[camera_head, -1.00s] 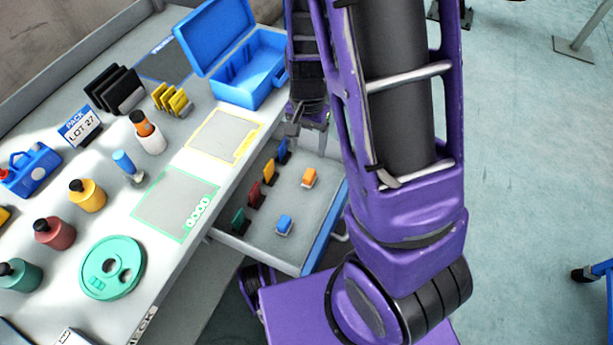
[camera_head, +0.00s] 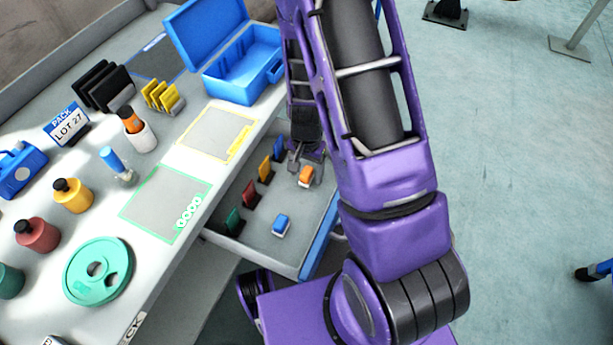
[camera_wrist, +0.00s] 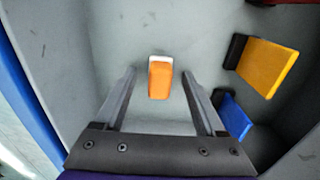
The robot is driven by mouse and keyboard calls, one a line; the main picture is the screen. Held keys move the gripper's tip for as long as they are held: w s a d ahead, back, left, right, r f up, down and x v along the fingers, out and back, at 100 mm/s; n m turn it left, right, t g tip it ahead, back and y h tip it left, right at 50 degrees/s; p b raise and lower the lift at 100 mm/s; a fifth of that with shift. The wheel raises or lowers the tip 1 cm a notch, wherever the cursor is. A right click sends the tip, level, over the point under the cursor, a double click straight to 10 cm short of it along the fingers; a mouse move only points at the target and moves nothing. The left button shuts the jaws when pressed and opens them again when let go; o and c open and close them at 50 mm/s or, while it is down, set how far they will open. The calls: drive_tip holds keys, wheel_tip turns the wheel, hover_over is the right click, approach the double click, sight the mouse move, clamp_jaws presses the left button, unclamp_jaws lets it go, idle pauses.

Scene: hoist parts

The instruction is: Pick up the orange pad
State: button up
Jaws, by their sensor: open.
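The orange pad (camera_head: 306,175) lies in the open drawer (camera_head: 262,243), near its right side. In the wrist view the orange pad (camera_wrist: 160,80) has a white edge at its far end and lies on the grey drawer floor. My gripper (camera_head: 305,165) is over the drawer close to the pad. In the wrist view my gripper (camera_wrist: 159,76) is open, with one finger on each side of the pad and a gap to each. The fingers do not touch the pad. The height between fingertips and drawer floor is hard to tell.
A yellow piece (camera_wrist: 266,66) and a blue piece (camera_wrist: 235,116) stand right of my gripper in the wrist view. A red piece (camera_head: 249,194), a green piece (camera_head: 233,221) and a blue pad (camera_head: 281,225) are also in the drawer. The blue drawer front (camera_head: 322,236) bounds it.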

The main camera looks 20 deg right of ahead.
drive_tip(key=shift+c, duration=0.3)
clamp_jaws()
